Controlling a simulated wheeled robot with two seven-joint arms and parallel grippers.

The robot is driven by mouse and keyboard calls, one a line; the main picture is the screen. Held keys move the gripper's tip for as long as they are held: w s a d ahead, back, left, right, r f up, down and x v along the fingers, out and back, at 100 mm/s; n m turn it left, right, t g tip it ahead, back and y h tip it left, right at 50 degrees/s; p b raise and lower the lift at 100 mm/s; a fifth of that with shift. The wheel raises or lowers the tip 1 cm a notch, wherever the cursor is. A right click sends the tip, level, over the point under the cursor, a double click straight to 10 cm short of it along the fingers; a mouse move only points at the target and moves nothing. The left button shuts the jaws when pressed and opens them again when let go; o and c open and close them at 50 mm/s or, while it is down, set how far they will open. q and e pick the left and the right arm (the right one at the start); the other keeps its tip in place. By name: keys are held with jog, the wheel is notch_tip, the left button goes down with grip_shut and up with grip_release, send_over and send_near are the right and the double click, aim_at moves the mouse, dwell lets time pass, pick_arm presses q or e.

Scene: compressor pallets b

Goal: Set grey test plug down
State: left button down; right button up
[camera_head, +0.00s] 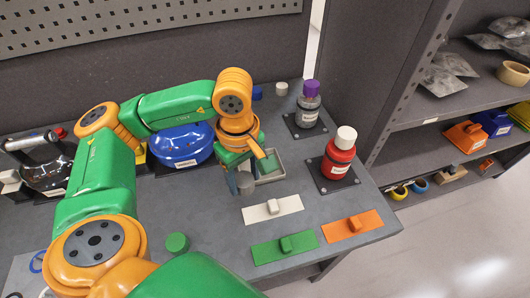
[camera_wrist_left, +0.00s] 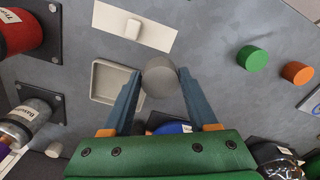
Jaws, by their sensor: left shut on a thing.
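The grey test plug (camera_head: 245,184) is a short grey cylinder. My left gripper (camera_wrist_left: 158,84) is shut on it, with one blue-grey finger on each side of the plug (camera_wrist_left: 160,78). In the head view the left gripper (camera_head: 240,178) points down over the bench beside a shallow grey square tray (camera_head: 280,175). In the wrist view the tray (camera_wrist_left: 96,96) lies left of the plug and partly behind a finger; its visible floor is bare. I cannot tell how far the plug is above the bench. My right gripper is not in view.
White (camera_head: 258,212), green (camera_head: 270,252) and orange (camera_head: 365,225) plates lie at the front. A red bottle (camera_head: 339,160) and a purple-capped bottle (camera_head: 308,108) stand right. A green plug (camera_head: 177,243) stands front left. A blue compressor (camera_head: 182,148) is behind my arm.

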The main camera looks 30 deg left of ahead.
pick_arm(q)
jog(key=s+a+r+n+b, duration=0.2)
jog(key=s+r+n, duration=0.25)
jog(key=n, duration=0.35)
jog(key=shift+n, duration=0.3)
jog(key=w+f, duration=0.3)
jog(key=w, duration=0.2)
jog(key=w+a+f, duration=0.1)
jog(key=w+f, duration=0.1)
jog(key=w, duration=0.2)
jog(key=w+f, duration=0.3)
jog(key=w, duration=0.2)
jog(key=shift+w+a+f, duration=0.3)
jog(key=shift+a+f, duration=0.05)
jog(key=f, duration=0.2)
jog(key=f+p, duration=0.1)
jog(key=shift+w+f, duration=0.25)
jog(key=shift+f, duration=0.3)
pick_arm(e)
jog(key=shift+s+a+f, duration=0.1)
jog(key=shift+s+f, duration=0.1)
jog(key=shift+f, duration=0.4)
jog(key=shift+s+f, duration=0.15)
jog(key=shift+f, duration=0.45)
pick_arm(q)
jog(key=shift+c, duration=2.3)
grip_release()
jog(key=shift+r, duration=0.1)
